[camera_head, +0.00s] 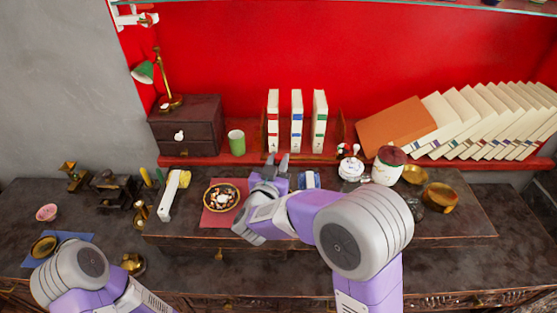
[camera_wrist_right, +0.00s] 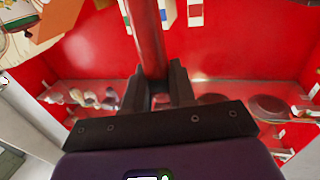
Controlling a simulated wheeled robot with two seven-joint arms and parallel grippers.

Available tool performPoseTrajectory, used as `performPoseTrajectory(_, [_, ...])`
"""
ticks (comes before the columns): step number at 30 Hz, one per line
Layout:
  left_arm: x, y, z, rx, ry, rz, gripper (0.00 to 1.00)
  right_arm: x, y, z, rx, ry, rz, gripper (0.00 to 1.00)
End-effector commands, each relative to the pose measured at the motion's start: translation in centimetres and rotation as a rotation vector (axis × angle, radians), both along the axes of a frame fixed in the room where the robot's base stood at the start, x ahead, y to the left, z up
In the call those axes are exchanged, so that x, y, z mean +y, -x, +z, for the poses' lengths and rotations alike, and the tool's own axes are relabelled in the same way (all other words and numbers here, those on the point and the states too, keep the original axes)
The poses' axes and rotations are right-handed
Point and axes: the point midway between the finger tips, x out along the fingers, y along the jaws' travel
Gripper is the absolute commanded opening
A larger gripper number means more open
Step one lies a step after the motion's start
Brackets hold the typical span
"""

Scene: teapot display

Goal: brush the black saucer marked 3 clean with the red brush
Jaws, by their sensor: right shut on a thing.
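My right gripper (camera_head: 277,162) is above the dark counter, to the right of the red mat, with its fingers toward the back wall. In the right wrist view it (camera_wrist_right: 158,88) is shut on a red rod, the handle of the red brush (camera_wrist_right: 147,35). The brush's bristles are not visible there, and I cannot make the brush out in the head view. A dark round dish (camera_head: 208,205) with pale and brown bits lies on the red mat. No number 3 is readable, so I cannot tell whether it is the marked saucer. My left gripper is out of view.
Another dark dish (camera_head: 34,253) is on a blue mat (camera_head: 75,237) at left. A white block-like item (camera_head: 167,200) stands left of the red mat (camera_head: 218,218). A white jar (camera_head: 387,172) and brass bowl (camera_head: 440,196) stand at right. Books (camera_head: 297,120) line the back shelf.

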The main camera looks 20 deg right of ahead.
Motion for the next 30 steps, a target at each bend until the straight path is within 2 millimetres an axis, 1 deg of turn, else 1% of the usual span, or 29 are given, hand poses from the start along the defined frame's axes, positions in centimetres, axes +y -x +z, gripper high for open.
performPoseTrajectory(14, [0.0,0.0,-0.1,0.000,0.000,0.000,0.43,0.0,0.0,-0.1,0.000,0.000,0.000,0.00])
performPoseTrajectory(30, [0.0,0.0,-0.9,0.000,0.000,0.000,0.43,0.0,0.0,-1.2,0.000,0.000,0.000,0.00])
